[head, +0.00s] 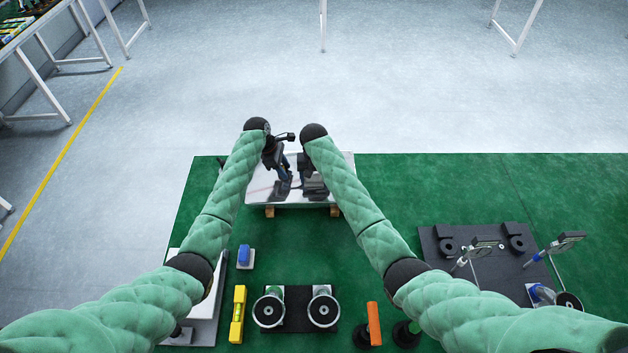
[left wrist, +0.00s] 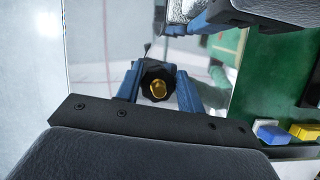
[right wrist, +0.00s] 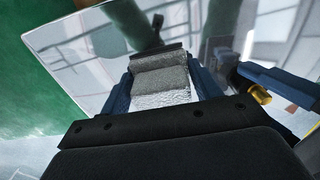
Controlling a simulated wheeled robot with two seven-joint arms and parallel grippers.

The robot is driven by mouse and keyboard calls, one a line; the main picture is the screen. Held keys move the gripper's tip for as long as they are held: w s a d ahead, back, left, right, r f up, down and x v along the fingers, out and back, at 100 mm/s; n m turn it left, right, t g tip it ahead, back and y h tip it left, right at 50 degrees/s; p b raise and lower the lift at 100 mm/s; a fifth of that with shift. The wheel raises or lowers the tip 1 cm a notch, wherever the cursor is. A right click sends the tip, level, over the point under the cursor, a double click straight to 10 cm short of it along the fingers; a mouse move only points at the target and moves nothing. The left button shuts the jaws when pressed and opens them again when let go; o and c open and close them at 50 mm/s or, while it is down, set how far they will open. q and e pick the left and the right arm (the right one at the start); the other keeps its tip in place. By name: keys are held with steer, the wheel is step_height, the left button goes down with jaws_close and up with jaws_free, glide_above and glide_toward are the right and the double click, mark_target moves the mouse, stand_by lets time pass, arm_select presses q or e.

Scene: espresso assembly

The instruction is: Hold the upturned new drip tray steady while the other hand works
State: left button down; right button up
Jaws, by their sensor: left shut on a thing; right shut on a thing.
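The upturned drip tray (head: 345,172) is a shiny, mirror-like plate lying on wooden blocks at the far part of the green mat. It also shows in the left wrist view (left wrist: 92,70) and the right wrist view (right wrist: 85,48). My left gripper (left wrist: 158,88) is shut on a black lobed knob (left wrist: 147,74) with a brass centre, over the tray. My right gripper (right wrist: 160,82) is shut on a rough silver-grey block (right wrist: 160,88) at the tray. Whether the knob touches the tray is hidden. Both grippers are close together, the left one at left in the head view.
Wooden blocks (head: 269,211) support the tray. Nearer me are a blue block (head: 244,256), a yellow piece (head: 238,314), two round dark-topped parts (head: 268,311), and an orange-handled tool (head: 374,322). A dark board (head: 490,270) lies at right. The mat between is clear.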

steer(key=shift+w, duration=0.55)
steer(key=shift+w, duration=0.1)
steer(key=shift+w, duration=1.4)
steer(key=shift+w, duration=1.3)
steer(key=shift+s, duration=3)
steer(key=shift+s, duration=0.1)
